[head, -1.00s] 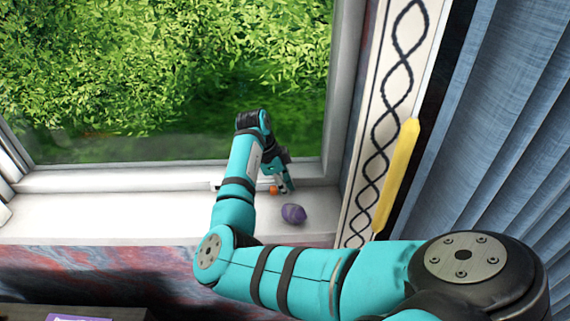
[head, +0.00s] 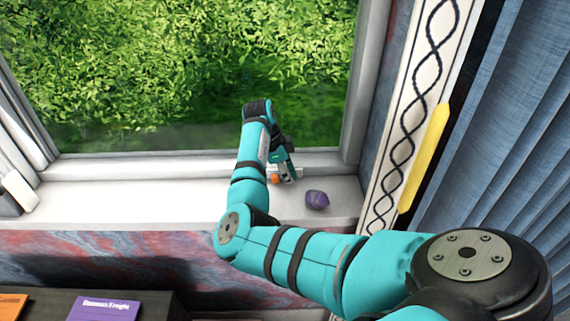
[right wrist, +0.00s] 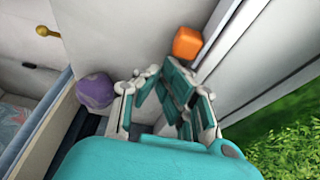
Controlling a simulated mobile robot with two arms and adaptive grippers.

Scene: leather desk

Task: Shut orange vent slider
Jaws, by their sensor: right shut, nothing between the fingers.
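The orange slider (head: 275,179) is a small orange block at the back of the white window sill, by the foot of the window frame. It also shows in the right wrist view (right wrist: 187,42), beside a white rail. My right gripper (head: 289,179) is shut and empty, pointing down just right of the slider in the head view. In the right wrist view its fingers (right wrist: 170,75) are together, with the orange block just beyond them. Whether they touch it I cannot tell. The vent's opening is not clearly visible. My left gripper is not in view.
A purple stone-like object (head: 317,200) lies on the sill (head: 120,205) close to my right gripper. The window pane is behind, a yellow bar (head: 425,160) and blue curtain (head: 510,130) at right. A purple book (head: 104,308) lies on a dark surface at lower left.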

